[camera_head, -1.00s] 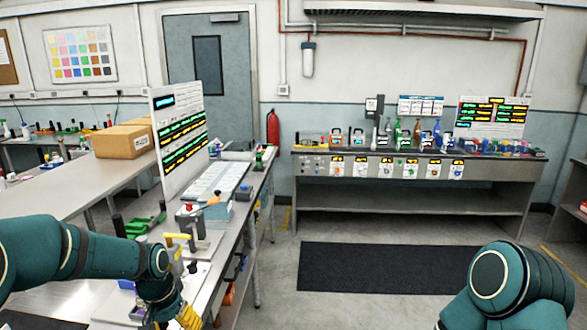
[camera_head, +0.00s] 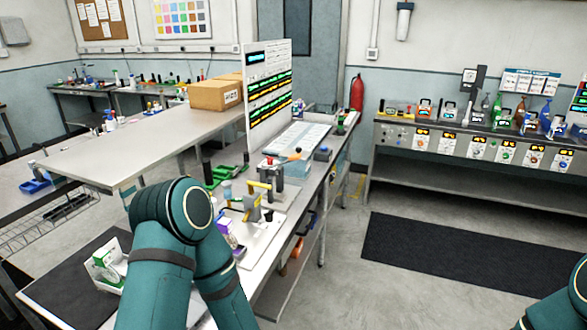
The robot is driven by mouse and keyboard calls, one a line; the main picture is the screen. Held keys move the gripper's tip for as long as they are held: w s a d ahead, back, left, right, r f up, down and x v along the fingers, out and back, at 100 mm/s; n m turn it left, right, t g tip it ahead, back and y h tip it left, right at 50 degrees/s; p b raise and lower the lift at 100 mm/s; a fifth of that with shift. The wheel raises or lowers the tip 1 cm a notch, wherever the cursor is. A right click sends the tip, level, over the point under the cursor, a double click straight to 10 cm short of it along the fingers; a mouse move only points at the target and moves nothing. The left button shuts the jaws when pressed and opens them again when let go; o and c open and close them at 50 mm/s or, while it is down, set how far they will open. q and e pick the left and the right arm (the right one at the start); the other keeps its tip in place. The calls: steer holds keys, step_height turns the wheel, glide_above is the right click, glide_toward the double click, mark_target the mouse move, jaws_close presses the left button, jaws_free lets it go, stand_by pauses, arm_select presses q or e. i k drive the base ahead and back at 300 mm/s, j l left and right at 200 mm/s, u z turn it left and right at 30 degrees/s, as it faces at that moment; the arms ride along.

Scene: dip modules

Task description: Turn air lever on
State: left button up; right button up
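A lever with a yellow handle (camera_head: 260,186) stands on a grey body on the near bench. I cannot tell for certain that it is the air lever, or whether it is on. A small device with a red top (camera_head: 270,161) stands just behind it. My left arm rises from the bottom edge, bends at the elbow left of the lever and runs back down; its gripper is not in view. My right arm shows only at the lower right edge, and its gripper is also out of view.
The near bench holds a display board (camera_head: 268,98), green trays (camera_head: 222,176) and a white-and-green box (camera_head: 106,268). A cardboard box (camera_head: 215,95) sits on the table behind. A dark floor mat (camera_head: 450,265) lies before the back bench (camera_head: 440,170). The floor between is open.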

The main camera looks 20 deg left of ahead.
mark_target(259, 185)
steer(key=i+l, duration=0.4)
steer(key=i+l+u, duration=0.15)
steer(key=i+l, duration=0.6)
steer(key=l, duration=0.3)
steer(key=j+u, duration=0.1)
steer(key=u, duration=0.3)
steer(key=i+u, duration=0.15)
steer(key=u, duration=0.6)
steer(key=i+u, duration=0.15)
steer(key=u, duration=0.2)
steer(key=i+u, duration=0.2)
